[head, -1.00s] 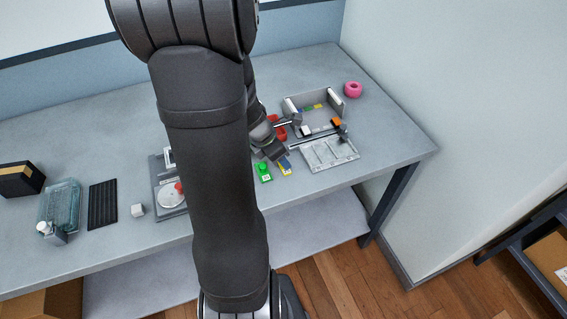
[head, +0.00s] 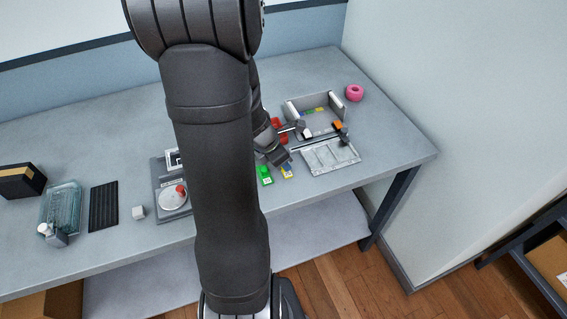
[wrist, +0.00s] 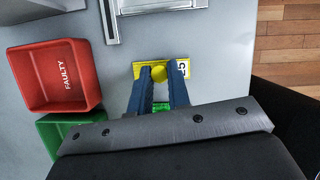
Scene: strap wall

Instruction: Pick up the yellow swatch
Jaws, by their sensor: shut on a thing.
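The yellow swatch (wrist: 139,71) is a flat yellow plate with a round yellow knob on top and dark lettering on a pale patch at its right end. In the wrist view my gripper (wrist: 160,78) has its blue fingers on either side of the knob, shut on it. In the head view the gripper (head: 283,163) is low at the front of the table, and a bit of the yellow swatch (head: 288,174) shows below it. I cannot tell whether the swatch touches the table.
A red bin marked FAULTY (wrist: 65,75) and a green bin (wrist: 72,133) stand to the left in the wrist view. A grey tray (head: 330,156) and an open box (head: 292,107) lie to the right in the head view. A pink ring (head: 354,93) sits behind.

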